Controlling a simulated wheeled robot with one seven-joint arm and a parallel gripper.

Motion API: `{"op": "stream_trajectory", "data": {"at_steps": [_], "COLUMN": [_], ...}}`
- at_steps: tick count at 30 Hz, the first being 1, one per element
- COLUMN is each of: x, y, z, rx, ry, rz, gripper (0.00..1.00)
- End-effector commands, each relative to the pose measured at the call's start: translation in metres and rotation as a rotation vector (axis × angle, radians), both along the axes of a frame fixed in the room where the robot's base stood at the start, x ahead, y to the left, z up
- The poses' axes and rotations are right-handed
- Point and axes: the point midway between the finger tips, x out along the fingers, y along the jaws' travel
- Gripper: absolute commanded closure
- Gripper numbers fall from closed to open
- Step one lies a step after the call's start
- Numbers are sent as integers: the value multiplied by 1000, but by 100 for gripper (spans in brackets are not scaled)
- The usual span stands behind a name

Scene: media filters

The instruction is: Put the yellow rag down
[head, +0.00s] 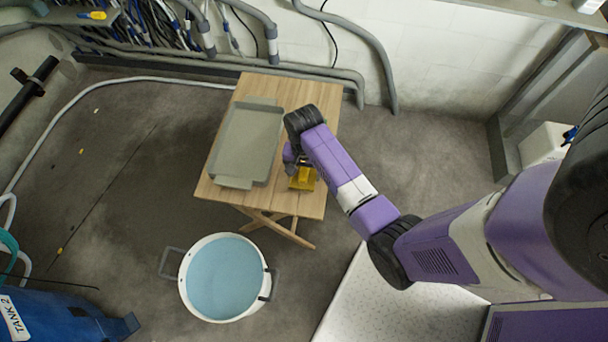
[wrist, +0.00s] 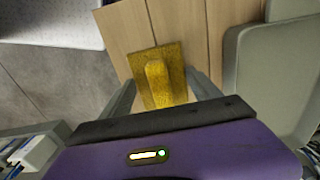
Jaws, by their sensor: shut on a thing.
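The yellow rag (head: 302,179) is at the front right part of the wooden table (head: 310,92), under the end of my arm in the head view. In the wrist view the yellow rag (wrist: 171,62) lies flat-looking over the table boards, with a raised ridge in its middle. My gripper (wrist: 164,88) is shut on that ridge, one finger on each side. Whether the rag touches the table top or hangs just above it is hard to tell.
A grey tray (head: 247,143) lies on the table left of the rag. A white pot of blue liquid (head: 187,262) stands on the floor in front of the table. Pipes (head: 300,69) run along the back wall. A white perforated surface (head: 352,316) lies at the front right.

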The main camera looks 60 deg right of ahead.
Motion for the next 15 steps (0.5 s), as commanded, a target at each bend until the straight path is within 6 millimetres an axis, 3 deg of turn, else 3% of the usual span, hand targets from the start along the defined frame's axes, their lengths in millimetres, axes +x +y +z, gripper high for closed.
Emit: {"op": "stream_trajectory", "data": {"at_steps": [5, 15], "x": [0, 0], "y": [0, 0], "z": [-23, -26], "rx": [1, 0], "ry": [1, 0], "rz": [0, 0], "gripper": [100, 100]}}
